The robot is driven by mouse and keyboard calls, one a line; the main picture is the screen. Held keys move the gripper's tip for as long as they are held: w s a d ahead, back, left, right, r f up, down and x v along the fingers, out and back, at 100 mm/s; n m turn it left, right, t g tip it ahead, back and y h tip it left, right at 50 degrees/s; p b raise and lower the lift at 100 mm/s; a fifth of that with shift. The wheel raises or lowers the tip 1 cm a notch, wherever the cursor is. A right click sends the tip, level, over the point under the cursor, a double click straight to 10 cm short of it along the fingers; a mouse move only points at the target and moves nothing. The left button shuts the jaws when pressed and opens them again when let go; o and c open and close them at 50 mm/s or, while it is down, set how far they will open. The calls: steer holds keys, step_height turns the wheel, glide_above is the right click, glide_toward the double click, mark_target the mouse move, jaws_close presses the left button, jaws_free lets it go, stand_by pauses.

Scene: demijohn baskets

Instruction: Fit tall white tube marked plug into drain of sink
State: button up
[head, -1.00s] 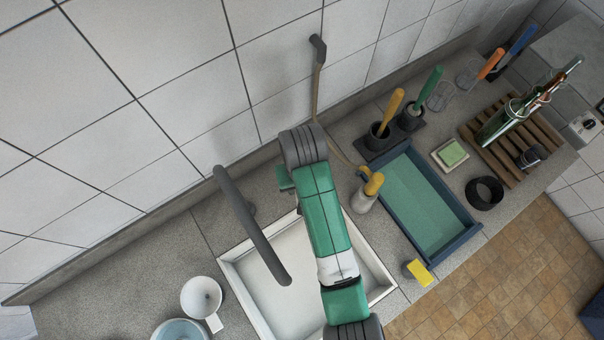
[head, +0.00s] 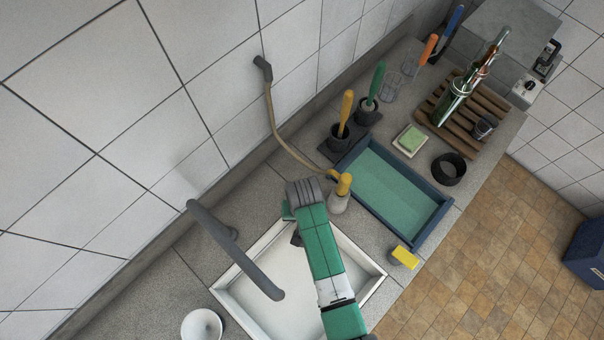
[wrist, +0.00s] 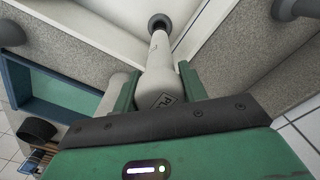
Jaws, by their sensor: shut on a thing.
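In the wrist view, my gripper (wrist: 160,88) is shut on the white tube (wrist: 160,62), with a green finger on each side. Part of its dark marking shows, reading about "PL". In the head view, my wrist is over the back edge of the white sink (head: 262,315). My gripper (head: 288,211) shows there only as a small green part beside the wrist. The drain is not clearly visible; my arm covers part of the sink.
A grey curved tap (head: 235,250) reaches over the sink's left side. A blue tray (head: 440,212) and a yellow-topped item (head: 404,257) are to the right. A white funnel (head: 202,326) is front left.

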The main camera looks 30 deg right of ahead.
steer(key=shift+r+p, duration=0.1)
steer(key=shift+p, duration=0.2)
step_height(320, 180, down, 7)
steer(key=b, duration=0.5)
steer(key=shift+f+b, duration=0.9)
steer(key=shift+f, duration=0.7)
stand_by(1.8)
steer(key=shift+r, duration=0.15)
steer(key=shift+r+p, duration=0.25)
steer(key=shift+p, duration=0.2)
steer(key=shift+f, duration=0.4)
stand_by(1.7)
steer(key=shift+r, duration=0.15)
